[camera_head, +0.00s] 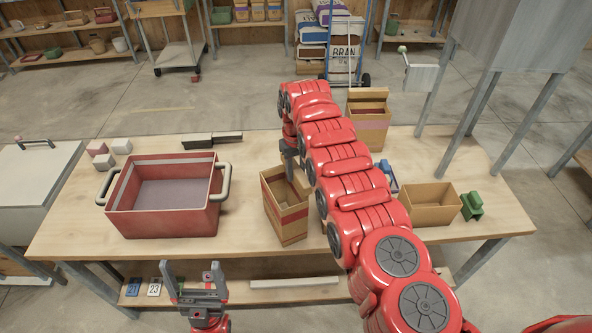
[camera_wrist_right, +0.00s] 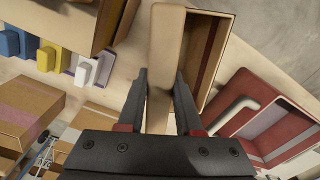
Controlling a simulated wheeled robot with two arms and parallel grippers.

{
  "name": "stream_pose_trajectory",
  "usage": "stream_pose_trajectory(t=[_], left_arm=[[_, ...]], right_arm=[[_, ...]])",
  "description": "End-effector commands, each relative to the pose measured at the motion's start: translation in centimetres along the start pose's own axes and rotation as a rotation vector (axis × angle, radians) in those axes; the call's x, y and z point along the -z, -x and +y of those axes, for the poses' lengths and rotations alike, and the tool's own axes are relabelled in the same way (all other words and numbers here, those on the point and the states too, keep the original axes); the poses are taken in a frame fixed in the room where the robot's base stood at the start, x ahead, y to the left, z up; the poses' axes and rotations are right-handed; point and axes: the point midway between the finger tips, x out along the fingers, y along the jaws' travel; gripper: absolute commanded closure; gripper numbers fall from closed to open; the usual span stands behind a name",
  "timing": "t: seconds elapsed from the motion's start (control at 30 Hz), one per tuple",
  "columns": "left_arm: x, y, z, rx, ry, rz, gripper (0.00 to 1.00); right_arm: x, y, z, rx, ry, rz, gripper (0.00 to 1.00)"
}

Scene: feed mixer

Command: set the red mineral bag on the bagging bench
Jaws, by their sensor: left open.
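A tan bag with a red band (camera_head: 287,222) stands at the middle front of the wooden bench (camera_head: 245,262). No label on it is readable. My right gripper (camera_head: 292,160) is over the bag's top, pointing down. In the right wrist view its two fingers (camera_wrist_right: 160,88) lie on either side of the bag's tan upper part (camera_wrist_right: 166,45); whether they press on it is not clear. The bag's red-banded side (camera_wrist_right: 208,55) shows beside it. My left gripper (camera_head: 196,285) is open and empty at the bench's front edge, left of the bag.
A red tub (camera_head: 160,224) with grey handles stands left of the bag. An open tan box (camera_head: 432,208) and a green object (camera_head: 472,206) are at right. Another banded bag (camera_head: 368,125) stands behind my right arm. Grey hopper legs rise at the bench's right end.

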Motion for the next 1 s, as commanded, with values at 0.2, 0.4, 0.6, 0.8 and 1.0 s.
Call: stream_pose_trajectory(t=[0.2,0.4,0.6,0.8,1.0], left_arm=[[0.0,0.0,0.0,0.0,0.0,0.0,0.09],[0.0,0.0,0.0,0.0,0.0,0.0,0.09],[0.1,-0.3,0.0,0.0,0.0,0.0,0.09],[0.1,-0.4,0.0,0.0,0.0,0.0,0.09],[-0.3,1.7,0.1,0.0,0.0,0.0,0.09]], right_arm=[[0.0,0.0,0.0,0.0,0.0,0.0,0.36],[0.0,0.0,0.0,0.0,0.0,0.0,0.36],[0.0,0.6,0.0,0.0,0.0,0.0,0.36],[0.2,3.0,-0.1,0.0,0.001,0.005,0.36],[0.1,5.8,0.2,-0.002,-0.001,0.007,0.36]])
